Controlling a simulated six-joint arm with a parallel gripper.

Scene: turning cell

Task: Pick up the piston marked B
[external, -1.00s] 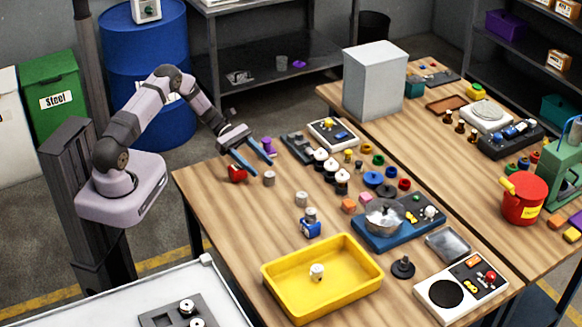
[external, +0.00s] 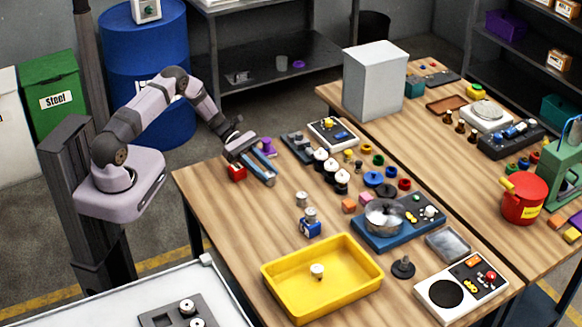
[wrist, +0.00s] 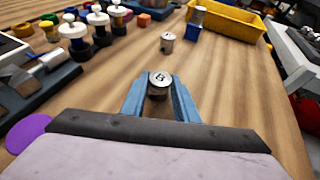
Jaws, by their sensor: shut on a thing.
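The piston marked B (wrist: 160,82) is a small grey metal cylinder with a dark letter B on its top, seen in the wrist view. It stands upright between the blue fingers of my gripper (wrist: 160,95), which are shut on it.
A blue vise-like piece (external: 310,223) stands nearer the yellow tray (external: 280,286), which holds one grey piston (external: 317,271). Several white-topped pieces (external: 341,177) stand to the right.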

